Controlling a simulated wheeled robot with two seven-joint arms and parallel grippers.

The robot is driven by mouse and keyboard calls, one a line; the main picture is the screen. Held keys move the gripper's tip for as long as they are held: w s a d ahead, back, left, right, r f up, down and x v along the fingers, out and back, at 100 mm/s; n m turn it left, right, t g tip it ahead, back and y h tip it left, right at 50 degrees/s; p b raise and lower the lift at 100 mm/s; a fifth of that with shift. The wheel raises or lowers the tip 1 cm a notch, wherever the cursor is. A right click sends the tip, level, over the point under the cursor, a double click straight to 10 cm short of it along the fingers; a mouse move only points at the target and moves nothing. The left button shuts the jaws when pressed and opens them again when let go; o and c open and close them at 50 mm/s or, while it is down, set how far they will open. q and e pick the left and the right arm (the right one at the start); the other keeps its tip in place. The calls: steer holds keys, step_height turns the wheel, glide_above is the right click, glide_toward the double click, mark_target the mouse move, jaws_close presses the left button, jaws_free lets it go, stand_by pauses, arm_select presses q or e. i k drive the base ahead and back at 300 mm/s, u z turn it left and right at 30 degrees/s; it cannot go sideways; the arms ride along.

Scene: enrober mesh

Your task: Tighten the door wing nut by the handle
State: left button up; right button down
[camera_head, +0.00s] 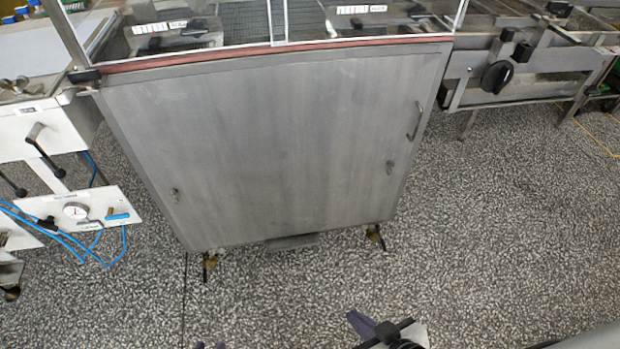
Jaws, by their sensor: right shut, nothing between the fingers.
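The grey metal door (270,150) stands closed below the glass-sided top of the machine. Its bar handle (415,121) is near the upper right edge. A small wing nut (390,167) sits below the handle, close to the right edge; its exact angle is too small to tell. A second small wing nut (175,194) is at the lower left of the door. My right gripper (372,326) is low at the bottom edge, shut and empty, well apart from the door. Only dark tips of my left gripper (209,345) show at the bottom edge, its jaws mostly cut off.
A white panel with a gauge (75,211) and blue hoses stands at the left. A metal conveyor frame with a black knob (497,76) is at the right. Castors (375,234) show under the door. The speckled floor (480,230) in front is clear.

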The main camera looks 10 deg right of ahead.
mark_target(389, 164)
steer(key=z, duration=0.45)
steer(key=i, duration=0.95)
steer(key=z, duration=0.3)
